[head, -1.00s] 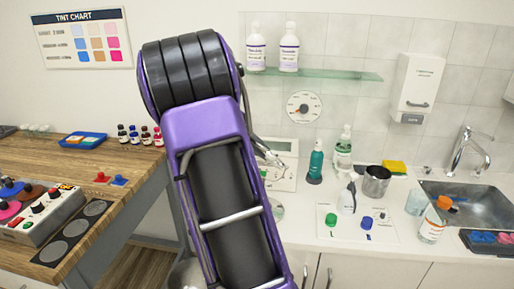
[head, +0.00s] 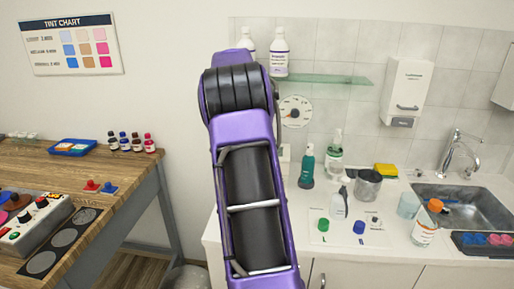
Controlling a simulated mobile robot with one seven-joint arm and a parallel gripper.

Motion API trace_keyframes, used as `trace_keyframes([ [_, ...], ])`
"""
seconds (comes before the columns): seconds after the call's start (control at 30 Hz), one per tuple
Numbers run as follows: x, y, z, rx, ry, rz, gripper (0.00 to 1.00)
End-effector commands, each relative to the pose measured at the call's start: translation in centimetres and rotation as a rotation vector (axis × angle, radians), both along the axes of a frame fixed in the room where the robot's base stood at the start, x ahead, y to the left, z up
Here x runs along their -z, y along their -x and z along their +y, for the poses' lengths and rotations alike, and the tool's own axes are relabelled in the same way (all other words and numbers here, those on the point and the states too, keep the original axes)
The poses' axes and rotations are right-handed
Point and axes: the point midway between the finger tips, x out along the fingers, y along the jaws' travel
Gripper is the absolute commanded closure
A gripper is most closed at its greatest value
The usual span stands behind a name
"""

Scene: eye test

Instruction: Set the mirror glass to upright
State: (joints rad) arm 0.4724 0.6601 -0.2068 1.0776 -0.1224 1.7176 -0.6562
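I cannot make out a mirror glass in the head view. My purple and black arm stands in the middle of the picture and covers the left part of the sink counter (head: 390,250) and part of the wall. My gripper is hidden behind the arm, so its fingers and anything in them do not show.
A sink (head: 470,205) is at the right. A glass shelf (head: 325,80) is above. A wooden bench (head: 112,183) is at the left.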

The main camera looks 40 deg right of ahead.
Motion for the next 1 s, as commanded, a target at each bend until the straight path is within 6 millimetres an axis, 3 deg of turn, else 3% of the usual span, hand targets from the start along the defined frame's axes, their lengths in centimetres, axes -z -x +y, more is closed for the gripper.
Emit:
trace_keyframes([
  [0.47,-0.01,0.07,-0.05,0.001,-0.016,0.003,1.0],
  [0.5,-0.01,0.07,-0.05,0.001,-0.016,0.003,0.84],
  [0.67,0.0,0.07,-0.04,0.001,-0.015,0.002,0.55],
  [1.0,0.02,0.04,-0.03,0.001,-0.015,0.001,0.55],
])
